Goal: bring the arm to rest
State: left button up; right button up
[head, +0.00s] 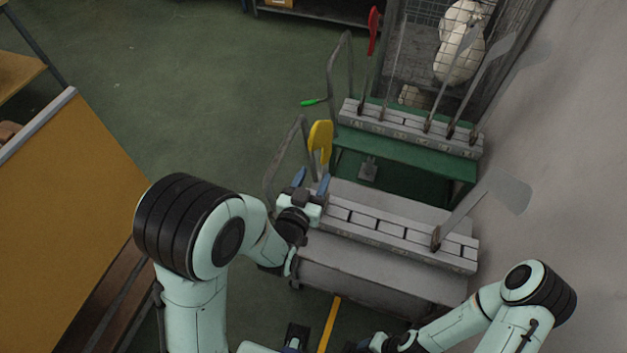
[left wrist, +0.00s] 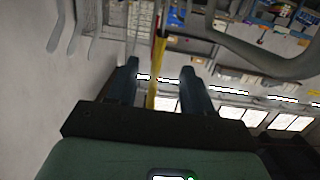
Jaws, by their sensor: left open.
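My left gripper (head: 312,181) is open, its two blue fingers pointing up the picture at the left end of the near rack (head: 457,262). A yellow sock board (head: 320,137) stands upright just beyond the fingertips. In the left wrist view the yellow board (left wrist: 157,58) shows as a narrow strip in line with the gap between the open fingers (left wrist: 159,68); I cannot tell whether it touches them. My right arm (head: 480,302) is folded low at the right. Its gripper cannot be made out.
A grey board (head: 470,210) leans from the near rack's right end. A far rack (head: 400,128) holds a red board (head: 373,32) and several grey ones. A bent metal rail (head: 272,165) stands beside the gripper. A wall (head: 570,170) closes the right; green floor (head: 220,100) lies open at left.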

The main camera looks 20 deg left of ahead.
pick_arm(q)
jog(key=shift+w, duration=0.1)
pick_arm(e)
jog(key=shift+w, duration=0.1)
pick_arm(q)
jog(key=s+a+f+g, duration=0.1)
jog(key=s+f+g, duration=0.2)
jog(key=f, duration=0.5)
jog(key=s+a+f+n+g+p, duration=0.1)
jog(key=s+f+g, duration=0.2)
jog(key=f, duration=0.4)
jog(key=s+a+f+g, duration=0.1)
jog(key=s+f+g, duration=0.2)
jog(key=f, duration=0.5)
jog(key=s+d+f+n+g+h, duration=0.1)
jog(key=s+f+g, duration=0.3)
jog(key=s, duration=0.5)
jog(key=s+d+f+n+g+h, duration=0.2)
jog(key=s+f, duration=0.4)
jog(key=s, duration=0.3)
jog(key=d+g, duration=0.1)
jog(key=g, duration=0.1)
jog(key=shift+d+g+p, duration=0.3)
jog(key=shift+p, duration=0.1)
pick_arm(e)
jog(key=shift+w+r, duration=0.25)
jog(key=shift+r, duration=0.3)
jog(key=shift+w+r, duration=0.2)
jog(key=shift+r, duration=0.35)
jog(key=shift+o, duration=0.2)
